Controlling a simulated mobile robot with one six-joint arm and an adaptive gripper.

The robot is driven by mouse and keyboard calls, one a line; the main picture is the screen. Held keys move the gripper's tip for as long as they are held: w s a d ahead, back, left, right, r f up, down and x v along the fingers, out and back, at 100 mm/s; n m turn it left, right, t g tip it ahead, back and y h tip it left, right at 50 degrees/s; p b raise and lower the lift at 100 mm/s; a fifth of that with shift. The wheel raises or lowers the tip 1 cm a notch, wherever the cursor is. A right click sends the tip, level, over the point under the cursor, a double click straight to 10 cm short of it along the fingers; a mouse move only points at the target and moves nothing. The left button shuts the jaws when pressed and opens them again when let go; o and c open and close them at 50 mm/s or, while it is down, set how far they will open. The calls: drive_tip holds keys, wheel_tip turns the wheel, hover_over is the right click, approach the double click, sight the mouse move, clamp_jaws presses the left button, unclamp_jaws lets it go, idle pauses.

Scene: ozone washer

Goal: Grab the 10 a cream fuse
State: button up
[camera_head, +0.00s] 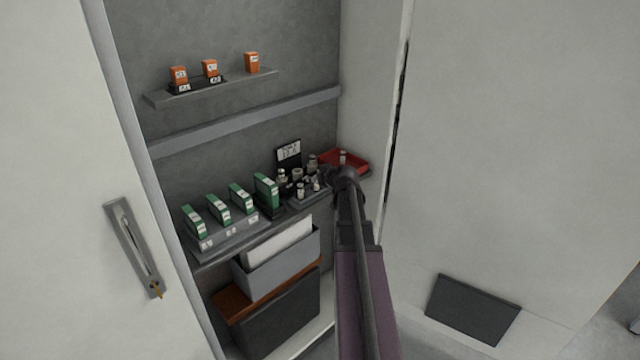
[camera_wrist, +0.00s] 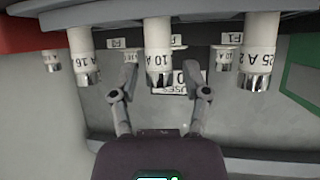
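The wrist view looks upside down. The cream fuse marked 10 A (camera_wrist: 158,45) hangs from the top centre, with a metal cap at its end. My gripper (camera_wrist: 158,72) is open, with one finger on each side of this fuse and the fuse between them. I cannot tell whether either finger touches it. A cream fuse marked 16 A (camera_wrist: 82,50) is to the left and one marked 25 A (camera_wrist: 262,50) to the right. In the head view my gripper (camera_head: 338,178) is at the right end of the fuse group, and it is too small there to read its fingers.
Smaller fuses (camera_wrist: 52,60) stand behind the front ones. A red tray (camera_head: 362,168) holding a small cylinder is just right of the fuses. Green modules (camera_head: 266,190) stand left of them. Orange relays (camera_head: 252,62) are on the upper shelf. The cabinet side wall (camera_head: 370,80) is close on the right.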

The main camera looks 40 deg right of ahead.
clamp_jaws()
drive_tip(key=shift+r, duration=0.15)
wheel_tip(320, 180, up, 3)
drive_tip(key=p, duration=0.3)
drive_tip(key=shift+r+p, duration=0.2)
drive_tip(key=shift+p, duration=0.1)
drive_tip(key=s+d+r+p, duration=0.1)
drive_tip(key=s+d, duration=0.1)
drive_tip(key=s, duration=1.3)
drive_tip(key=shift+s+d+r, duration=0.15)
drive_tip(key=shift+s+d, duration=0.15)
drive_tip(key=shift+s, duration=0.1)
